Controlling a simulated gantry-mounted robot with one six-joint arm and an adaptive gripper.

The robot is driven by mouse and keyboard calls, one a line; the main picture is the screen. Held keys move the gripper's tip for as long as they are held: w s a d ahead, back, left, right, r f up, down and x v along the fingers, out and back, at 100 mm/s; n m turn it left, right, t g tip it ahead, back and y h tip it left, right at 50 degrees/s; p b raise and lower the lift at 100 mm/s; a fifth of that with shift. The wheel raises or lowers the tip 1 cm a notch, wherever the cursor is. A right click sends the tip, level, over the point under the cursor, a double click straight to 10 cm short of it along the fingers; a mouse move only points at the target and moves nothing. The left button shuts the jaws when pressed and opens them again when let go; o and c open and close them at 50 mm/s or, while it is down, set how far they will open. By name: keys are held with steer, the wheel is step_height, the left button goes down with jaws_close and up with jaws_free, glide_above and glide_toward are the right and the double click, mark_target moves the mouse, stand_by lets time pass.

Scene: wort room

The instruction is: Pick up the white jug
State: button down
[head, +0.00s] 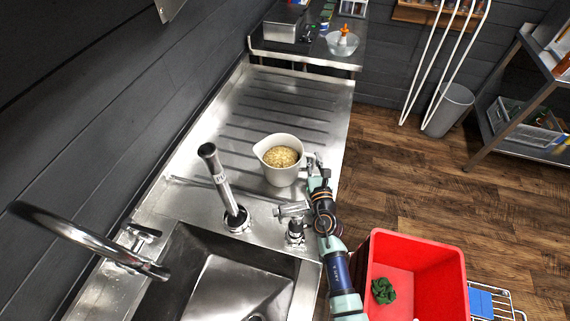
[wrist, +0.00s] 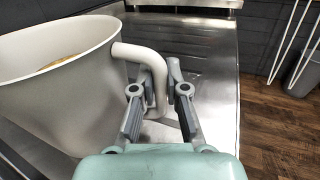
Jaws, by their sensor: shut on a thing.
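The white jug (head: 283,172) stands upright at the near end of the ribbed steel drainboard, or just over it; I cannot tell whether its base touches. It holds a pale, grainy yellowish content (head: 281,157). In the wrist view the jug (wrist: 62,95) fills the left side, and its handle (wrist: 150,62) curves between the fingers. My gripper (head: 316,163) is at the jug's right side, in the head view. In the wrist view my gripper (wrist: 160,95) is shut on the handle.
A steel sink (head: 235,280) with a curved faucet (head: 80,235) lies in front. A black-handled tap (head: 222,180) stands left of the jug. A red crate (head: 420,265) with a green cloth (head: 383,291) is at right. The drainboard (head: 300,95) behind the jug is clear.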

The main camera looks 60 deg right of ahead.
steer(key=shift+r, duration=0.2)
step_height(320, 180, up, 3)
steer(key=p, duration=0.3)
steer(key=shift+r, duration=0.1)
steer(key=shift+s+d+r+p, duration=0.1)
steer(key=shift+s+r+p, duration=0.1)
steer(key=shift+p, duration=0.2)
steer(key=s+d+b, duration=0.2)
steer(key=s+d, duration=0.1)
steer(key=s, duration=0.5)
steer(key=s+d+b, duration=0.2)
steer(key=s, duration=0.7)
step_height(320, 180, up, 9)
steer(key=p, duration=0.9)
steer(key=shift+w+d+f, duration=0.15)
steer(key=shift+d, duration=0.05)
step_height(320, 180, up, 9)
steer(key=p, duration=0.9)
steer(key=shift+p, duration=0.3)
